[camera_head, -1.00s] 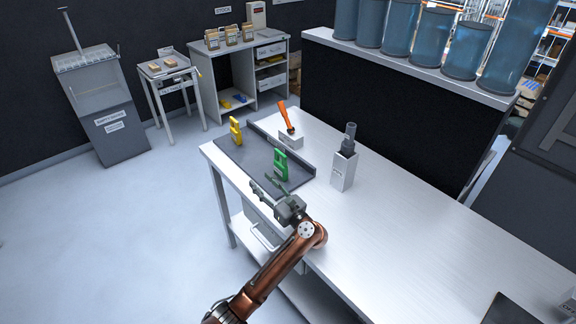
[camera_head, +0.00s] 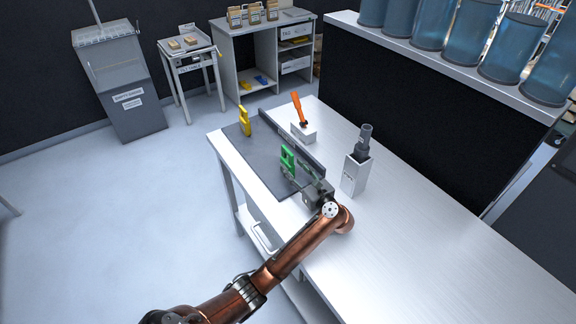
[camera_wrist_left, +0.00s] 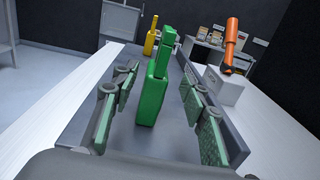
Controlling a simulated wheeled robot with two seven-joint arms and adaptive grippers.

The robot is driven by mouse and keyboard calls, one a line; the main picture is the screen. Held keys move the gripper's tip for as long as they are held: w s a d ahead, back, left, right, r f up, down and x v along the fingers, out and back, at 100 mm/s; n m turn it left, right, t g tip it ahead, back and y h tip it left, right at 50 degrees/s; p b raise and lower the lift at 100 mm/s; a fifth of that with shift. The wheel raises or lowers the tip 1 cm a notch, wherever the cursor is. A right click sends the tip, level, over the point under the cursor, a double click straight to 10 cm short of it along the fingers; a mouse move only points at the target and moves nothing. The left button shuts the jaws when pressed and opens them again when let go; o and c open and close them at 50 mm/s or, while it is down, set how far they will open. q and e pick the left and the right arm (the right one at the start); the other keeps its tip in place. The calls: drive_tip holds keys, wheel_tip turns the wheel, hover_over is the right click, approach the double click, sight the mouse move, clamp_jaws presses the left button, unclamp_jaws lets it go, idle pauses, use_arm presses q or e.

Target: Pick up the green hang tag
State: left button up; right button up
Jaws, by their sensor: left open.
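The green hang tag (camera_head: 288,160) stands upright on the dark grey mat (camera_head: 240,158) at the far left part of the workbench. In the left wrist view the tag (camera_wrist_left: 154,92) shows between the two fingers, with a gap on each side. My left gripper (camera_head: 306,178) is open and level with the bench top, close to the tag. In the left wrist view its green-padded fingers (camera_wrist_left: 158,112) are spread on both sides of the tag's line. A yellow tag (camera_head: 244,122) stands farther back on the mat. My right gripper is not in view.
A white block with an orange-handled tool (camera_head: 299,108) stands behind the mat's raised edge. A white holder (camera_head: 355,176) with a dark grey tool is right of my gripper. The bench's right part (camera_head: 440,240) is clear. A shelf of blue cylinders (camera_head: 455,45) stands behind.

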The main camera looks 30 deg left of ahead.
sight(288, 161)
use_arm(q)
drive_tip(key=x, duration=0.3)
drive_tip(key=shift+a+f, duration=0.1)
drive_tip(key=shift+a, duration=0.25)
drive_tip(key=shift+w+a, duration=0.1)
drive_tip(key=shift+a, duration=0.1)
drive_tip(key=c, duration=0.7)
clamp_jaws()
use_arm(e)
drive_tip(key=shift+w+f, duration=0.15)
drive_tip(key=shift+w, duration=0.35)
